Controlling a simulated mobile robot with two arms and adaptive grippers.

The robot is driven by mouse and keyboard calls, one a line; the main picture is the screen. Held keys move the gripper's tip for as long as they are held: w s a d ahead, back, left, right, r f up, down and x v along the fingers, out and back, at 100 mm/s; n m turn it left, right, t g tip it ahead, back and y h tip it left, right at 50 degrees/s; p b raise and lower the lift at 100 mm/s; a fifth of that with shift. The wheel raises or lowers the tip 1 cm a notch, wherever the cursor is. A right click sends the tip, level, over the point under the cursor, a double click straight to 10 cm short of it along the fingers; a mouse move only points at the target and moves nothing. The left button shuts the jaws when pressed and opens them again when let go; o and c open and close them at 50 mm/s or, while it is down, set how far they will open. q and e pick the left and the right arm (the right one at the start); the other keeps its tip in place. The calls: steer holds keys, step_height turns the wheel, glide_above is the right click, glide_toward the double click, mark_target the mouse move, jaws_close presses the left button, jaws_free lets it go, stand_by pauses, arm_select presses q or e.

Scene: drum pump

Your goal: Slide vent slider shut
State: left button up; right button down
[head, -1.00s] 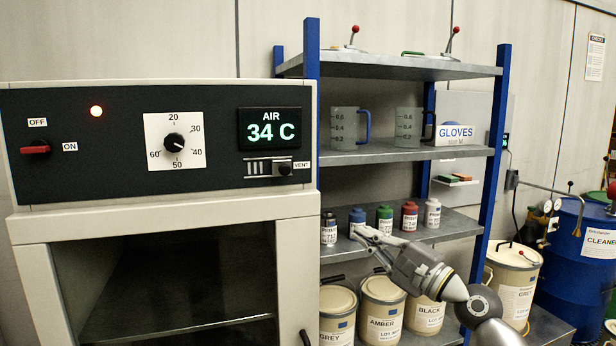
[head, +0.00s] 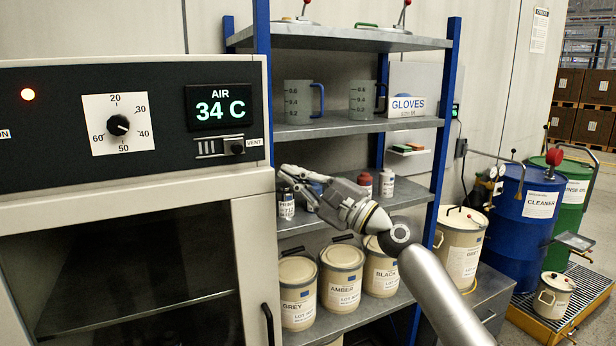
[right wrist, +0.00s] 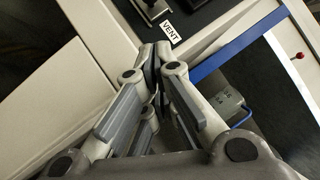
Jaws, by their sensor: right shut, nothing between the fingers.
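The vent slider (head: 238,148) is a small black knob at the right end of its slotted plate (head: 209,147), beside the VENT label (head: 253,142) on the black oven panel. Part of the slider plate shows at the top of the right wrist view (right wrist: 150,10). My right gripper (head: 284,178) is shut and empty. Its tips are below and to the right of the slider, near the oven's right edge and apart from the knob. In the right wrist view its fingers (right wrist: 154,56) point up toward the panel edge. My left gripper is not in view.
The shelf rack (head: 262,100) stands just right of the oven, with small bottles behind my right gripper and several cream tins (head: 297,292) below. The panel also bears a dial (head: 118,125) and a display (head: 219,107). The oven door handle (head: 268,325) is below.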

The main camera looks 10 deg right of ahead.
mark_target(244, 148)
steer(key=a+r+p, duration=0.1)
steer(key=a, duration=0.1)
steer(key=w+a+r+p, duration=0.1)
steer(key=a, duration=0.1)
steer(key=w+a+r+p, duration=0.1)
steer(key=a, duration=0.1)
steer(key=shift+a+r, duration=0.1)
steer(key=shift+a, duration=0.05)
steer(key=shift+w+a, duration=0.1)
steer(key=shift+a, duration=0.05)
